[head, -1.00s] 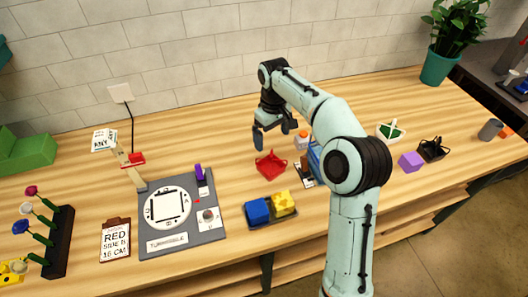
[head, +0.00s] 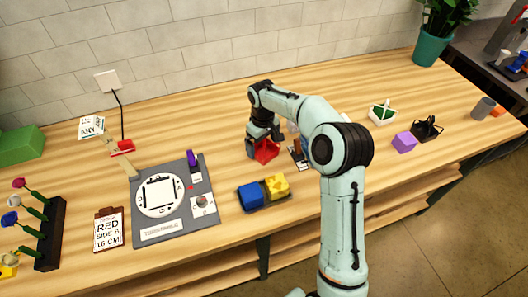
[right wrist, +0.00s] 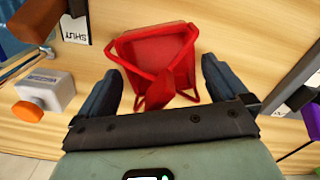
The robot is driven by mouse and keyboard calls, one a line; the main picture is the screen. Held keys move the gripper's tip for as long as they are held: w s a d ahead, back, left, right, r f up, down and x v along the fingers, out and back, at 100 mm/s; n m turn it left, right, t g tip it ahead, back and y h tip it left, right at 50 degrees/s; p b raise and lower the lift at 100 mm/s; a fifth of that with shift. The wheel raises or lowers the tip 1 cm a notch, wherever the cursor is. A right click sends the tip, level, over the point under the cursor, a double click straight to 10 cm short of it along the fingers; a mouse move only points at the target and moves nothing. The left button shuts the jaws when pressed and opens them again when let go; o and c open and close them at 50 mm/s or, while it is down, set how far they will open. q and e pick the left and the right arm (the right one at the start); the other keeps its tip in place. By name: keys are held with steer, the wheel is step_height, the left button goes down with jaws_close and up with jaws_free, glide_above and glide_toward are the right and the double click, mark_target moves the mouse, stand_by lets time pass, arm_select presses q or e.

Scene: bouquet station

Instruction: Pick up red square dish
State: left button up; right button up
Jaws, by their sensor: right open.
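The red square dish (head: 266,151) sits on the wooden table right of the turntable board. My right gripper (head: 262,140) is down at the dish and partly covers it in the head view. In the right wrist view the dish (right wrist: 165,58) and its raised red handle lie between and ahead of the two open fingers (right wrist: 160,88). The fingers are on either side of the handle; I cannot tell whether they touch it. My left gripper is not in view.
A dark tray (head: 240,203) with a blue block and a yellow block lies just in front. The turntable board (head: 205,228) is to the left. A white block with an orange knob (right wrist: 50,92) is close to the gripper. A purple block (head: 404,142) stands further right.

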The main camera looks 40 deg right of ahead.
steer(key=shift+f, duration=0.5)
jaws_close()
steer(key=shift+r, duration=0.1)
steer(key=shift+r, duration=0.1)
